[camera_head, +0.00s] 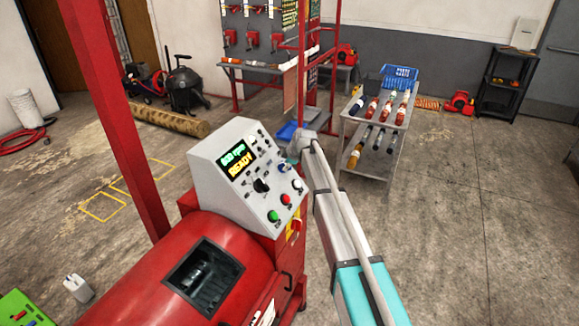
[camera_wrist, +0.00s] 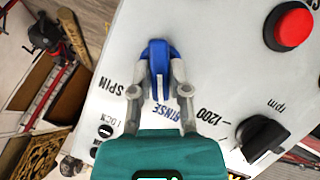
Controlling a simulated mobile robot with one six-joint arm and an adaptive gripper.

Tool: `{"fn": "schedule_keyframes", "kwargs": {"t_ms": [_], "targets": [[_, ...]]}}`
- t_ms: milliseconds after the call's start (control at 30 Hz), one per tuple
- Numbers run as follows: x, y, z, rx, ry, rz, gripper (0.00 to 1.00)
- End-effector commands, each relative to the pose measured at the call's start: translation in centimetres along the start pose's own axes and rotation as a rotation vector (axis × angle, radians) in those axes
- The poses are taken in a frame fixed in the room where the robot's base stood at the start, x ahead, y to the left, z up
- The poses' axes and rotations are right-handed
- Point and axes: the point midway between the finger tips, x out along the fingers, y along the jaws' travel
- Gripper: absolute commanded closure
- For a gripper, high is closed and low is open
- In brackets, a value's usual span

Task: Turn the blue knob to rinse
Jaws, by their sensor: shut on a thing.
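The blue knob (camera_wrist: 159,52) sits on the pale grey control panel (camera_wrist: 215,55) in the wrist view. My gripper (camera_wrist: 161,75) is shut on it, with one finger on each side of its grip. The grip runs nearly up and down in the picture, its lower end between the fingers. The word SPIN is left of the fingers; RINSE is just below the knob, partly covered by the right finger. I cannot tell exactly which mark the knob points at. In the head view my gripper (camera_head: 298,150) is at the panel's upper right edge.
A red button (camera_wrist: 290,25) and a black rpm knob (camera_wrist: 262,138) are near my gripper on the right. The panel's display (camera_head: 237,160) reads READY. The red machine drum (camera_head: 170,275) is below. A grey cart (camera_head: 372,124) with bottles stands behind; the floor at right is clear.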

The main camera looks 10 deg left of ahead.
Motion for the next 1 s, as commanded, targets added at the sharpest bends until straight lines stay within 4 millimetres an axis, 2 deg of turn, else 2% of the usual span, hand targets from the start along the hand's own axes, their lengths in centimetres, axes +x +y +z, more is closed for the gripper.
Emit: {"fn": "schedule_keyframes", "kwargs": {"t_ms": [33,367,400,567,1000], "targets": [[0.12,-0.56,-0.69,-0.007,0.010,-0.011,1.00],[0.09,-0.60,-0.66,-0.010,0.009,-0.010,1.00],[0.09,-0.60,-0.66,-0.010,0.009,-0.010,0.74],[0.10,-0.50,-0.64,-0.009,0.010,-0.008,0.44],[-0.09,-0.29,-0.16,-0.003,0.004,-0.003,0.43]]}}
